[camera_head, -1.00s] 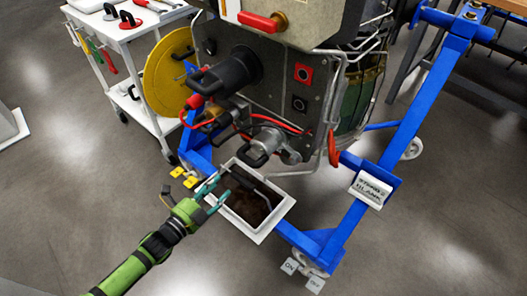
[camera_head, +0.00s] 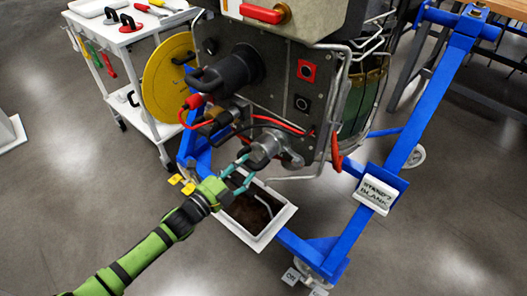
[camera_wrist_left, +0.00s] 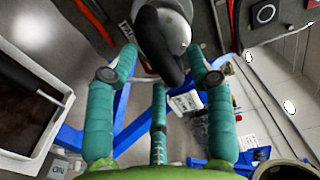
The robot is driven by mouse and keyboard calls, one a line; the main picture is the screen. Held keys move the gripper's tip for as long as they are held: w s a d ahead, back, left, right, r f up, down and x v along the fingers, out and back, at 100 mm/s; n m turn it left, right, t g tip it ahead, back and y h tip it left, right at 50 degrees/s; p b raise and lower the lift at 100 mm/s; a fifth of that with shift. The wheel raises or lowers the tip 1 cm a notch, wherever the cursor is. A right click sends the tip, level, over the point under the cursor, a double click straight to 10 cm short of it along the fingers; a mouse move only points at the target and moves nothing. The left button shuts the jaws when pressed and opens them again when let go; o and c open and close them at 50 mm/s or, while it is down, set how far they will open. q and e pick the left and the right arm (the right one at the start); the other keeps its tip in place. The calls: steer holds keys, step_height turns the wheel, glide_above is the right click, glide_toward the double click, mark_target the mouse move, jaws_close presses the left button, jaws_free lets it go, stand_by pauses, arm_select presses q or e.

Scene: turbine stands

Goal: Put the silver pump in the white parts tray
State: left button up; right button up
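The silver pump (camera_head: 264,147) is a rounded metal part with a black lever, mounted low on the dark front panel of the turbine. It also shows in the left wrist view (camera_wrist_left: 178,28), at the top middle. My left gripper (camera_head: 241,172) has teal fingers and is just below and left of the pump. In the wrist view its fingers (camera_wrist_left: 160,58) stand apart, with the pump's black lever between and beyond them; contact cannot be told. A white-rimmed tray (camera_head: 262,240) with a dark brown inside sits below the pump. My right gripper is out of view.
A blue wheeled stand (camera_head: 408,130) surrounds the turbine, with a label block (camera_head: 376,194) on its right beam. Red and black hoses (camera_head: 192,102) hang near the pump. A white cart (camera_head: 140,60) with tools and a yellow disc (camera_head: 166,78) stand at left.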

arm_select(q)
steer(key=shift+w+d+r, duration=0.25)
steer(key=shift+w+d, duration=0.3)
steer(key=shift+w, duration=0.2)
steer(key=shift+r, duration=0.1)
